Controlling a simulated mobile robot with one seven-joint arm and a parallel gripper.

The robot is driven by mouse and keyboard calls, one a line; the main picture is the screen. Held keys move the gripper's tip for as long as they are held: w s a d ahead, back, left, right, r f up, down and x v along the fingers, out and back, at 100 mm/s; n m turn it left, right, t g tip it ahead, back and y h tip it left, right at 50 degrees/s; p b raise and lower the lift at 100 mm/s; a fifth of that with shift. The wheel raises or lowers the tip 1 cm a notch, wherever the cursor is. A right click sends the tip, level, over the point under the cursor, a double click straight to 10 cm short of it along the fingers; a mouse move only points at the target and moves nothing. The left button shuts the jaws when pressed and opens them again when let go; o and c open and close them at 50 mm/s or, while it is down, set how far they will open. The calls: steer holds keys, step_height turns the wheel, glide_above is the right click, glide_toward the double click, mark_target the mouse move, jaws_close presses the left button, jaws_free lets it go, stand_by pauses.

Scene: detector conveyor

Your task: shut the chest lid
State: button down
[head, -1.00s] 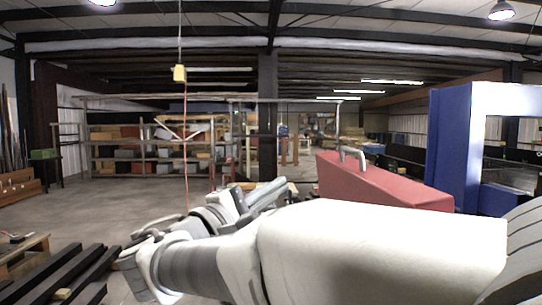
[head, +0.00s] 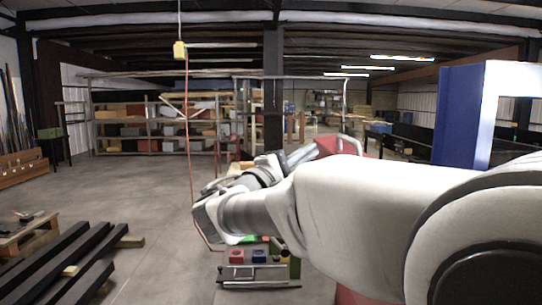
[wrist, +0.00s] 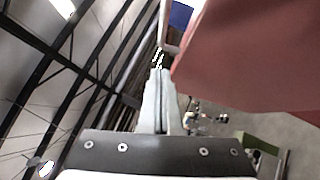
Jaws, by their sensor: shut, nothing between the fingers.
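The red chest lid (head: 327,146) shows only in part in the head view, with a pale handle (head: 350,144) on it; my arm hides most of it. In the wrist view a large red surface (wrist: 260,55) fills the upper right, close beside the fingers. I cannot tell how far the lid stands open. My gripper (head: 312,151) is by the lid's left edge in the head view, and in the wrist view (wrist: 161,74) its fingers are together and empty. Whether they touch the red surface is unclear.
A blue and white frame (head: 462,115) stands at the right. Below my wrist is a small station with a red block (head: 236,257) and a blue block (head: 260,257). Dark beams (head: 70,265) lie at the lower left. The floor (head: 140,190) left of my arm is clear.

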mark_target(339, 137)
steer(key=shift+w+d+r+p, duration=0.1)
steer(key=shift+d+r+p, duration=0.15)
steer(key=shift+d, duration=0.5)
steer(key=shift+w+d+r+p, duration=0.2)
steer(key=shift+d+r, duration=0.1)
steer(key=shift+d, duration=0.4)
steer(key=shift+w+d+r+p, duration=0.1)
steer(key=shift+d+r+p, duration=0.15)
steer(key=shift+d, duration=0.5)
steer(key=shift+s, duration=0.1)
